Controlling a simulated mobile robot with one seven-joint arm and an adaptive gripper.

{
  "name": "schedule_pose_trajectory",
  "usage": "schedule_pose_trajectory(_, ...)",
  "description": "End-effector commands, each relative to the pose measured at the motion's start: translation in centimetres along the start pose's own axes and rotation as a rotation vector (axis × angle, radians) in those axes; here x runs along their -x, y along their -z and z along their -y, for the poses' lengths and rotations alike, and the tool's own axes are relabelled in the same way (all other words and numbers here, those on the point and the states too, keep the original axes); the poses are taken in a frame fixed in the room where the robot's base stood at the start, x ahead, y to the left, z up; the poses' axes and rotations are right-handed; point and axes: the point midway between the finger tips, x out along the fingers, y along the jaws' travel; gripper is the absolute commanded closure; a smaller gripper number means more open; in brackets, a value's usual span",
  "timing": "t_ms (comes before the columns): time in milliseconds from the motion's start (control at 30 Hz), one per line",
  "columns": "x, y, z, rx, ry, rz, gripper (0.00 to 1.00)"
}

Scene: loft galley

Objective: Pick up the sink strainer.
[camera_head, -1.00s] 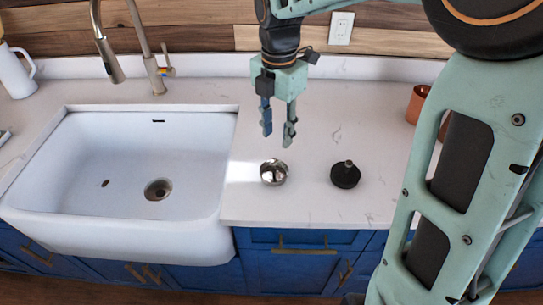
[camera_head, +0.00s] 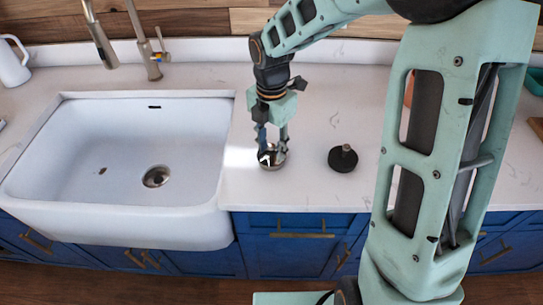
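The sink strainer, a small round shiny metal cup (camera_head: 271,164), sits on the white countertop just right of the sink. My gripper (camera_head: 271,152) points down from above, with its fingertips at the strainer and partly covering it. The two fingers stand apart, about as wide as before, so the gripper looks open. Whether the fingertips touch the strainer is too small to tell.
A black round piece with a knob (camera_head: 342,159) stands on the counter to the right of the strainer. The white sink (camera_head: 60,195) with its drain (camera_head: 156,176) is to the left. A faucet (camera_head: 145,45) rises behind the sink. The counter front between is clear.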

Motion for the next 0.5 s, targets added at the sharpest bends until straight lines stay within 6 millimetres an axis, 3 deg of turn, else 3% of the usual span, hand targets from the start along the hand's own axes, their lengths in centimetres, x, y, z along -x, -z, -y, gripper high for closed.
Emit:
schedule_pose_trajectory(167,0.0,-0.02,-0.01,0.0,0.0,0.0,0.67)
schedule_pose_trajectory(500,0.04,-0.02,-0.01,-0.001,-0.001,0.0,1.0)
